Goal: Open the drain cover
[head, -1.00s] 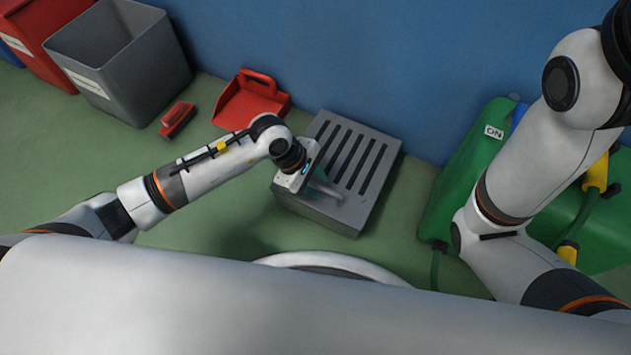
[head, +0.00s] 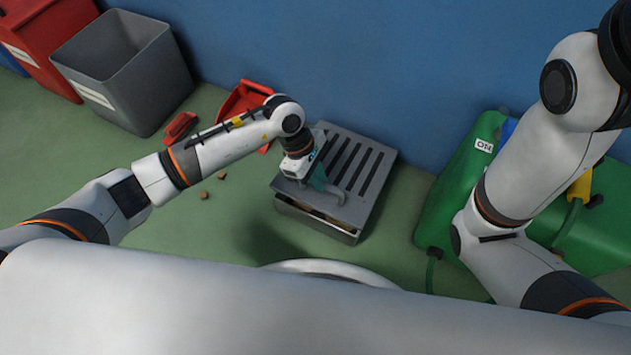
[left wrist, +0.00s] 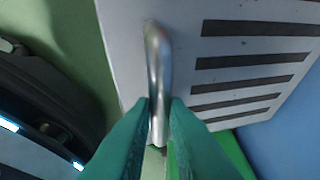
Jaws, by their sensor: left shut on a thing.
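The drain cover (head: 366,168) is a grey slotted plate on top of a grey drain box (head: 318,224) against the blue wall. Its near edge is raised, and a dark gap with brownish bits shows beneath it. My left gripper (head: 328,192) is at the cover's near edge, shut on a metal handle. In the left wrist view the green fingers (left wrist: 158,118) close around the handle (left wrist: 157,70), and the slotted cover (left wrist: 185,50) fills the right side. My right gripper is out of view; only my right arm shows.
A red dustpan (head: 238,102) and red brush (head: 180,127) lie left of the drain. Small brown lumps (head: 204,195) lie on the green floor. A grey bin (head: 125,70) and a red bin (head: 45,40) stand at the left. A green tank (head: 470,190) is at the right.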

